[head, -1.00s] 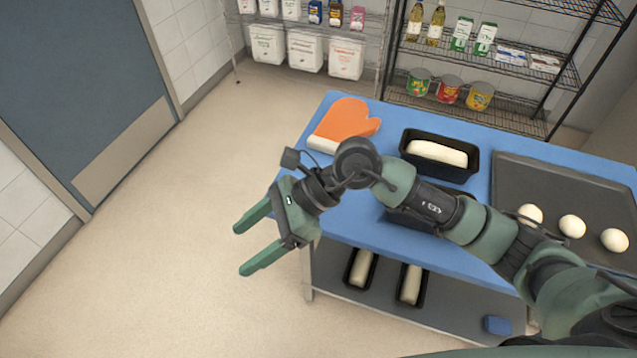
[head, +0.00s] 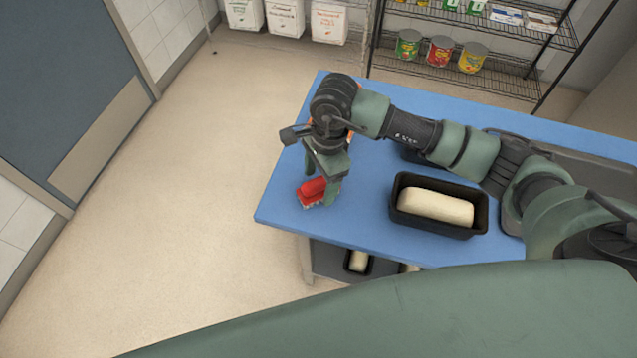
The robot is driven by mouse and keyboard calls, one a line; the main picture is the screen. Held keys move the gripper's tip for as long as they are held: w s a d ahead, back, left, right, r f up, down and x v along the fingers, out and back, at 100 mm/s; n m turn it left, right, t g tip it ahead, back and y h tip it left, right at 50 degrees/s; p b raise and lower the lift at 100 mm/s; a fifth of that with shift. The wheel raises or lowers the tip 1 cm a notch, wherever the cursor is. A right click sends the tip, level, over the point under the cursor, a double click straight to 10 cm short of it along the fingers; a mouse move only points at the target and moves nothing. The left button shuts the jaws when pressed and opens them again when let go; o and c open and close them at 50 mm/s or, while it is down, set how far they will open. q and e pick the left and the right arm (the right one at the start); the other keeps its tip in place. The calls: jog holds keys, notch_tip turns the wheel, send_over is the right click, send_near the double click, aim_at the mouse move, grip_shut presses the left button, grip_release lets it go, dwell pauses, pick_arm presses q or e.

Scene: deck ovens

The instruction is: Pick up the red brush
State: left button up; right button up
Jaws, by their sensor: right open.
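The red brush (head: 312,190) lies on the blue table top (head: 350,225) near its left front corner, with pale bristles showing along its lower edge. My right gripper (head: 321,184) points down at the brush. Its jaws are open, with one finger behind the brush and the other at its right end. Part of the brush is hidden by the fingers, and I cannot tell whether they touch it. My left gripper is not in view.
A black loaf tin (head: 480,219) with pale dough (head: 436,206) stands right of the brush. Another tin is partly hidden under my arm. More dough tins sit on the lower shelf (head: 325,262). The floor left of the table is clear.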

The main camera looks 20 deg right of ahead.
aim_at(318, 180)
jog(key=f, duration=0.1)
jog(key=f+p, duration=0.1)
jog(key=f, duration=0.1)
jog(key=shift+w+a, duration=0.15)
jog(key=shift+w, duration=0.25)
jog(key=shift+f, duration=0.55)
jog(key=c, duration=0.4)
grip_shut()
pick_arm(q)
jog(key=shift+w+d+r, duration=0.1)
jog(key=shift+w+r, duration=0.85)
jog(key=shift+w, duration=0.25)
pick_arm(e)
jog(key=shift+r, duration=0.1)
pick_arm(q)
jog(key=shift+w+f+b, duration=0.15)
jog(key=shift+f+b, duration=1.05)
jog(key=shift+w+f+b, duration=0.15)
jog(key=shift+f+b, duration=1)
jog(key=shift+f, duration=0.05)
pick_arm(e)
notch_tip(318, 180, up, 20)
